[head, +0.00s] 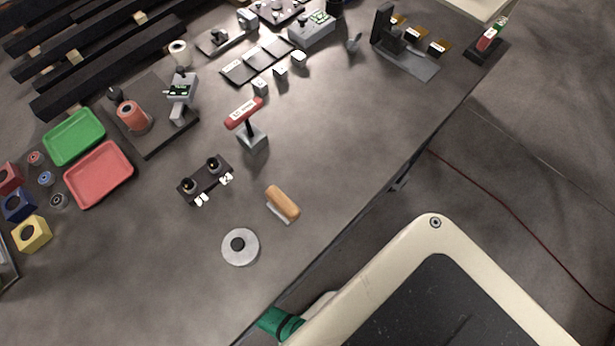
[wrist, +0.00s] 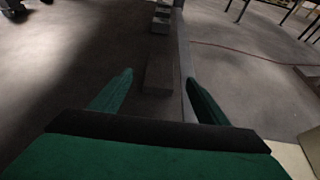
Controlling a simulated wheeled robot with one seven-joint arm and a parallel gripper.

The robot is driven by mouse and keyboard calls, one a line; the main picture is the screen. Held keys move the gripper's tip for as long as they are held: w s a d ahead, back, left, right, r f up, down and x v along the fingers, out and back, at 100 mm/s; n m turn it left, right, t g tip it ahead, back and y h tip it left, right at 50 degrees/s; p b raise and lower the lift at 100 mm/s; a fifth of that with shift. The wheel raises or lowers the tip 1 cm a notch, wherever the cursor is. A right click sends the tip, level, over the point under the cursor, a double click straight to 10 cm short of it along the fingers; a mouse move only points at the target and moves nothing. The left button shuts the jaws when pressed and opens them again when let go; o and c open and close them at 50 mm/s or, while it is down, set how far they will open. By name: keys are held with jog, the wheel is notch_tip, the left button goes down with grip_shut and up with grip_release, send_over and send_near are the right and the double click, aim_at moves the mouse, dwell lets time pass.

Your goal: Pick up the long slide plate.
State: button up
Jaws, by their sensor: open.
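My gripper (wrist: 158,78) is open, with one green finger to each side of the bar in the picture. The bar shows beyond and between the fingertips, and nothing is held. In the head view my green gripper (head: 280,322) shows at the bottom edge, and I cannot make out the bar there.
Right of the edge is floor with a red cable (wrist: 250,50). In the head view a white disc (head: 240,247) and a tan-handled tool (head: 283,203) lie on the table; bare surface surrounds them.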

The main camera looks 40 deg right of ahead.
jog(key=x, duration=0.3)
jog(key=shift+w+d+f, duration=0.1)
jog(key=shift+d+f, duration=0.05)
jog(key=shift+d, duration=0.15)
jog(key=shift+x, duration=2.9)
jog(key=shift+f, duration=0.1)
grip_shut()
